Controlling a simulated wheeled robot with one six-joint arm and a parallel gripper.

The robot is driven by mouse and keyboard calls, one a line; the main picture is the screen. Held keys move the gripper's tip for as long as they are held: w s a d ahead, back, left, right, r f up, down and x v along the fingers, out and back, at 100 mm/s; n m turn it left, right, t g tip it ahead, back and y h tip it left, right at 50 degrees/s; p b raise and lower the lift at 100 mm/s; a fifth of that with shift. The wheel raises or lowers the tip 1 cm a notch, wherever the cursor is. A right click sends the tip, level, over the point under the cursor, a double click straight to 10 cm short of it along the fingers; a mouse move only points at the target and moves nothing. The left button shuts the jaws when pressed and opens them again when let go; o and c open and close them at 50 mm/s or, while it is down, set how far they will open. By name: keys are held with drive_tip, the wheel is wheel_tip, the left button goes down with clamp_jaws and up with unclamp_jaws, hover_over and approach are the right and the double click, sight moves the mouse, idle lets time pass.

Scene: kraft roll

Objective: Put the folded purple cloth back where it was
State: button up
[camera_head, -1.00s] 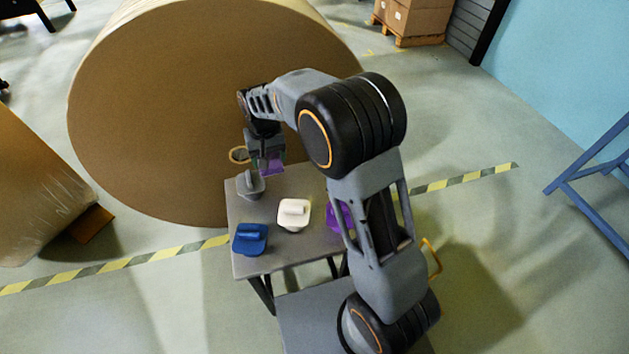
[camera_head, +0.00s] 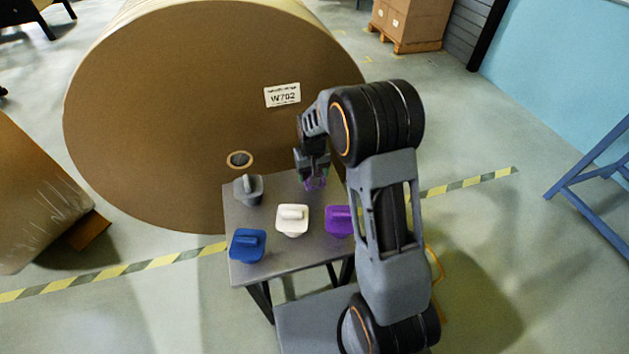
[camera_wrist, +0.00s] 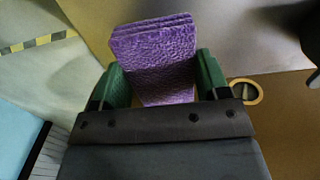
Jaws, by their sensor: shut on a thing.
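My gripper (camera_head: 314,178) is over the back right part of the grey table (camera_head: 266,262) in the head view. It is shut on the folded purple cloth (camera_head: 318,185), most of which the gripper hides there. In the wrist view the purple cloth (camera_wrist: 155,60) stands between the two green fingers (camera_wrist: 163,80), its layered folded edge pointing away. I cannot tell whether the cloth touches the table. Another purple thing (camera_head: 339,222), a block with a raised handle, sits at the table's right side, partly hidden by my arm.
On the table are a grey handled block (camera_head: 248,190), a white one (camera_head: 292,220) and a blue one (camera_head: 248,245). A huge kraft roll (camera_head: 200,100) with a label stands close behind the table. The table's front middle is bare.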

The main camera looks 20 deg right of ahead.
drive_tip(key=shift+d+f, duration=0.3)
drive_tip(key=shift+f, duration=0.1)
drive_tip(key=shift+f+b, duration=0.3)
drive_tip(key=shift+f, duration=1.25)
drive_tip(key=o, duration=0.8)
